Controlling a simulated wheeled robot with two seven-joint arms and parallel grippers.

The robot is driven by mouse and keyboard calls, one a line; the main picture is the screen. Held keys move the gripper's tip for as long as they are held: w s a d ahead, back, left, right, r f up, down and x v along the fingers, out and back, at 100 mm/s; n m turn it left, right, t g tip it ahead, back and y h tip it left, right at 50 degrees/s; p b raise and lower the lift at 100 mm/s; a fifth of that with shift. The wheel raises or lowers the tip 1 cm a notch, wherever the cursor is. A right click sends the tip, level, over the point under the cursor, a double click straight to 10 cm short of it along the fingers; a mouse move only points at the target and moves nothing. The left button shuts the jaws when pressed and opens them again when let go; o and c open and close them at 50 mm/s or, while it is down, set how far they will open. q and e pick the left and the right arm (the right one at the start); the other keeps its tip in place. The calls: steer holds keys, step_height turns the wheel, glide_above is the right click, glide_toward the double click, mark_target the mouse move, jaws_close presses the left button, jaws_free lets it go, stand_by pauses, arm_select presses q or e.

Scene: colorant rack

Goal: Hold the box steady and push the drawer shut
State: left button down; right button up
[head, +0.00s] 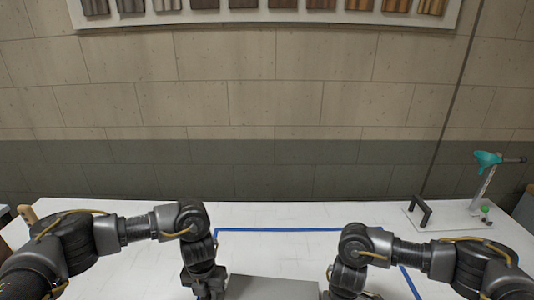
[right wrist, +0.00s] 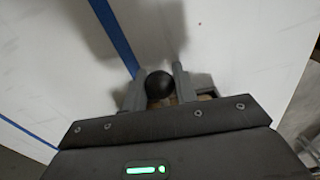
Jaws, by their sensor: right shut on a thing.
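A grey box (head: 272,288) shows at the bottom middle of the head view, with its lower part cut off by the frame. My left gripper (head: 205,287) points down at the box's left side; its fingertips are cut off, so I cannot tell whether it touches. My right gripper (right wrist: 159,84) is shut on a round black knob (right wrist: 160,85) in the right wrist view, one finger on each side. In the head view my right wrist is at the box's right side. I cannot make out the drawer or how far it is open.
Blue tape (head: 290,230) marks an area on the white table (head: 130,210). At the right back stands a device with a teal head (head: 487,158), beside a black handle (head: 421,211). A sample rack (head: 265,17) hangs on the wall. The table behind the box is clear.

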arm_select(q)
steer(key=shift+d, duration=0.15)
arm_select(e)
steer(key=shift+a, duration=0.1)
steer(key=o, duration=1.2)
steer(key=shift+c, duration=0.2)
step_height(320, 180, up, 12)
arm_select(q)
steer(key=c, duration=1.1)
jaws_free()
step_height(320, 180, up, 12)
